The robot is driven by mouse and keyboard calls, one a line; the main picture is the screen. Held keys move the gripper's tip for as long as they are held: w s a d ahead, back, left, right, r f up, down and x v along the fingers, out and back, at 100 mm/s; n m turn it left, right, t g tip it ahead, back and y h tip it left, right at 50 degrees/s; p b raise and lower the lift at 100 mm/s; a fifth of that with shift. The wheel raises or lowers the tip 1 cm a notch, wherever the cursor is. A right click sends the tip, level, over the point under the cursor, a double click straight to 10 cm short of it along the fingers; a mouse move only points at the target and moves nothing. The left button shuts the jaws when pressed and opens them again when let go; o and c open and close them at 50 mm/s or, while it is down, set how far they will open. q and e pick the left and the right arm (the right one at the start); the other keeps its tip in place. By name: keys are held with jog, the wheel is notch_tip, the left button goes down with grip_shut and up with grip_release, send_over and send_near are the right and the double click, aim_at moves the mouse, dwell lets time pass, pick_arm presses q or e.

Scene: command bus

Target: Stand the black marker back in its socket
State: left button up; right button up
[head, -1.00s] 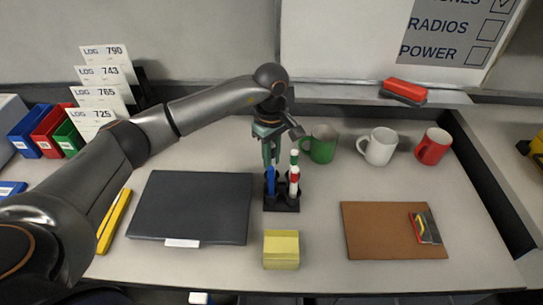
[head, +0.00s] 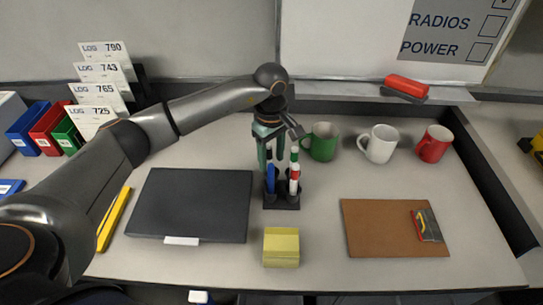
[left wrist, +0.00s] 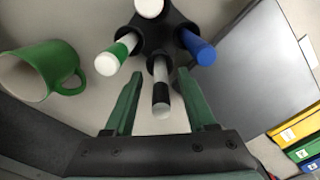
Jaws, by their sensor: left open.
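The black marker (left wrist: 161,94), white with a black band, stands in a socket of the dark marker holder (left wrist: 172,30). My left gripper (left wrist: 160,78) is open, with one green finger on each side of the black marker and visible gaps between. In the head view my left gripper (head: 270,152) is above the back of the holder (head: 281,203), and the fingers partly hide the black marker. A blue marker (head: 270,179), a green-banded marker (left wrist: 116,53) and a red-banded marker (head: 294,178) stand in the other sockets. My right gripper is not in view.
A green mug (head: 321,142) stands close to the right of the gripper, with white (head: 378,146) and red (head: 434,146) mugs beyond. A dark closed laptop-like slab (head: 193,205) lies left of the holder. Yellow notes (head: 281,248) lie in front; a brown board (head: 380,228) lies right.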

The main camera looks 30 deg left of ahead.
pick_arm(q)
notch_tip(320, 180, up, 3)
jog(key=shift+r, duration=0.1)
notch_tip(320, 180, up, 9)
jog(key=shift+r, duration=0.2)
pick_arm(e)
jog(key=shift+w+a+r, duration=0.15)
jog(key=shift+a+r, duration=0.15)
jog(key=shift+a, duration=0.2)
pick_arm(q)
jog(key=shift+s+f, duration=0.1)
